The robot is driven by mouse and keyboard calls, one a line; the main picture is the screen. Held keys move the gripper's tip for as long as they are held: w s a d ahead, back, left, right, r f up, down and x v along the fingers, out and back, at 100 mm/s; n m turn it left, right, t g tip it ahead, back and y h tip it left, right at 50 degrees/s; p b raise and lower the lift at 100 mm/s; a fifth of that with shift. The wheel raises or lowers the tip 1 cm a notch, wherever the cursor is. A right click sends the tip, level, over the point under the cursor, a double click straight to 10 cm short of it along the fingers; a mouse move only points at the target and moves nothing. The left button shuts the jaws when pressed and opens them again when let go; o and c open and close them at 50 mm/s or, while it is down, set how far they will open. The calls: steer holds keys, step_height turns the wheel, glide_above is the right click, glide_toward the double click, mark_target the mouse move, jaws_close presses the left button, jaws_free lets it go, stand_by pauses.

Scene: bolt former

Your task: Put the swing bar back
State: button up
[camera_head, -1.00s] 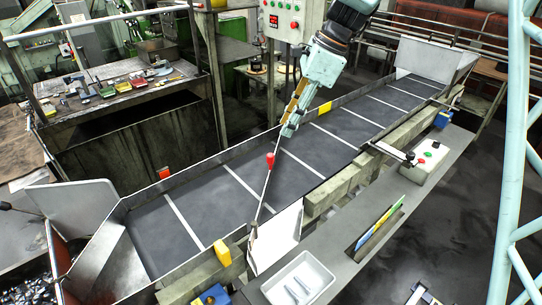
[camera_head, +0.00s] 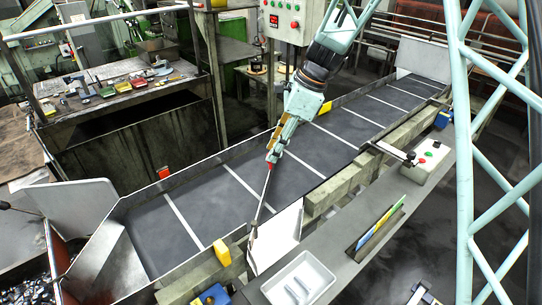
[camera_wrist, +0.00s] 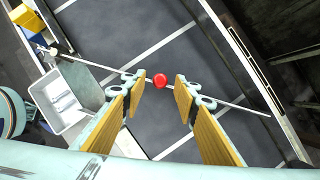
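The swing bar (camera_head: 260,205) is a thin metal rod with a red knob. It reaches from its pivot (camera_head: 252,232) at the near side of the conveyor out across the belt. My gripper (camera_head: 272,154) is over the belt at the knob end and hides part of the bar there. In the wrist view my gripper (camera_wrist: 158,86) is open, its yellow-padded fingers on either side of the red knob (camera_wrist: 160,80). The bar (camera_wrist: 220,100) runs across between and past the fingers. I cannot tell whether a finger touches it.
The conveyor belt (camera_head: 200,210) with white stripes is otherwise clear. A white tray (camera_head: 322,278) with metal pieces stands on the near ledge, beside a flat pale plate (camera_head: 280,232). A control box (camera_head: 426,162) stands to the right. A bin of bolts (camera_head: 30,280) is at lower left.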

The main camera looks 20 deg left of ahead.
mark_target(270, 168)
steer(key=shift+x, duration=1.45)
steer(key=shift+c, duration=0.7)
jaws_close()
